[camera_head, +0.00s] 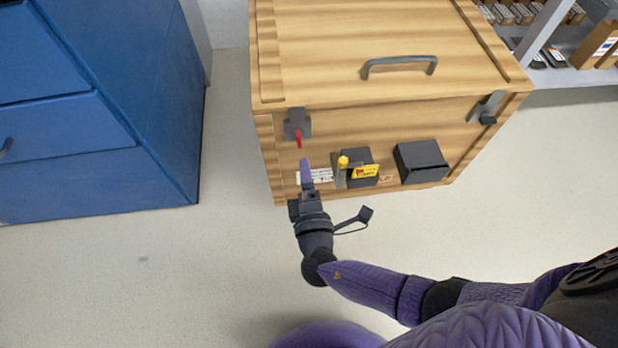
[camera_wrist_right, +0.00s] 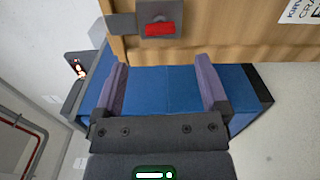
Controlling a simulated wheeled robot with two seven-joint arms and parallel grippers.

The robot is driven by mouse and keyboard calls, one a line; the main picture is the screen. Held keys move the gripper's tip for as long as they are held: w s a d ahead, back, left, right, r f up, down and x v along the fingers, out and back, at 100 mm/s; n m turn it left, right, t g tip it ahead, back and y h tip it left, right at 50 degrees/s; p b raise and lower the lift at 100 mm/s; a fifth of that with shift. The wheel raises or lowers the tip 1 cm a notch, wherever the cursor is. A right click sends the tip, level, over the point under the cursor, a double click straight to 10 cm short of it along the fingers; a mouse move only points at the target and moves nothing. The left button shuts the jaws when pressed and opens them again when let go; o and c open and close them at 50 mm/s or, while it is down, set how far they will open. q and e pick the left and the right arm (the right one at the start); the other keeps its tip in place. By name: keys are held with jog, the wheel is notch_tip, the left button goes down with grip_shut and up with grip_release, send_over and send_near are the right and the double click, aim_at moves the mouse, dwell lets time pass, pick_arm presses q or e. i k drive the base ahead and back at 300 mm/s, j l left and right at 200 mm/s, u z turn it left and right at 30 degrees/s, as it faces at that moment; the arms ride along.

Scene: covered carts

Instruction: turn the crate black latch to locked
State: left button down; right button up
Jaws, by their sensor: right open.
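The wooden crate (camera_head: 420,110) stands ahead with its lid down. The black latch (camera_head: 488,118) is at the upper right of its front, a grey plate with a small black lever; I cannot tell its lever position well. A second latch with a red lever (camera_head: 299,139) is at the upper left of the front, its lever pointing down; it also shows in the right wrist view (camera_wrist_right: 160,29). My right gripper (camera_head: 306,164) is open and empty, just below the red latch and far left of the black one. Its spread fingers show in the right wrist view (camera_wrist_right: 163,72).
A yellow-topped tool and dark holder (camera_head: 362,159) and a dark box (camera_head: 421,161) are on the crate front. A grey handle (camera_head: 398,64) is on the lid. A blue cabinet (camera_head: 90,130) stands left, a shelf (camera_head: 570,75) at the upper right. The floor in front is clear.

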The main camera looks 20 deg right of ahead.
aim_at(485, 118)
jog(key=k+j, duration=0.2)
jog(key=k, duration=0.3)
jog(key=k+j, duration=0.2)
jog(key=k, duration=0.25)
